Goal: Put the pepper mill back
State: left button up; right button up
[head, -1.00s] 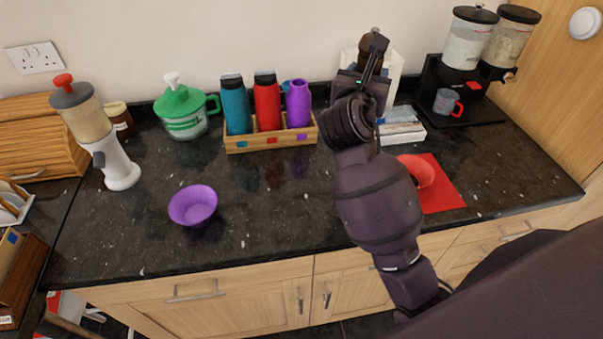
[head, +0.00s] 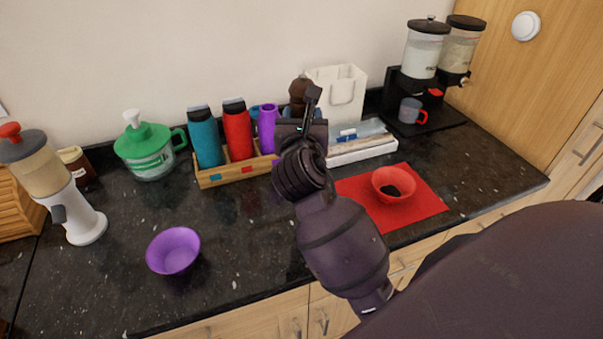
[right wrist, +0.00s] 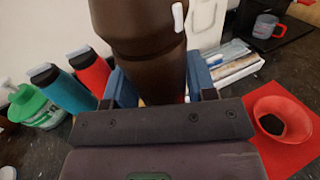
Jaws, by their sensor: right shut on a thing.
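The dark brown pepper mill (head: 299,88) is upright in my right gripper (head: 303,122), just right of the purple bottle (head: 267,128) in the head view. My arm hides its lower part there. In the right wrist view the mill (right wrist: 150,45) fills the top middle, between the blue fingers of the right gripper (right wrist: 163,88), which is shut on it. Its base is hidden, so I cannot tell whether it touches anything. My left gripper is not in view.
A wooden caddy (head: 206,181) holds teal, red and purple bottles. A white box (head: 362,150) and paper bag (head: 340,92) stand right of the mill. A red bowl (head: 393,185) with dark contents sits on a red mat (head: 432,197). A purple bowl (head: 173,251) stands front left.

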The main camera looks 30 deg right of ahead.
notch_tip(320, 180, down, 9)
jog(key=shift+b, duration=0.95)
notch_tip(320, 180, down, 4)
jog(key=shift+f+b, duration=0.1)
jog(key=shift+b, duration=0.55)
jog(key=o, duration=1.1)
jog(key=shift+o, duration=0.2)
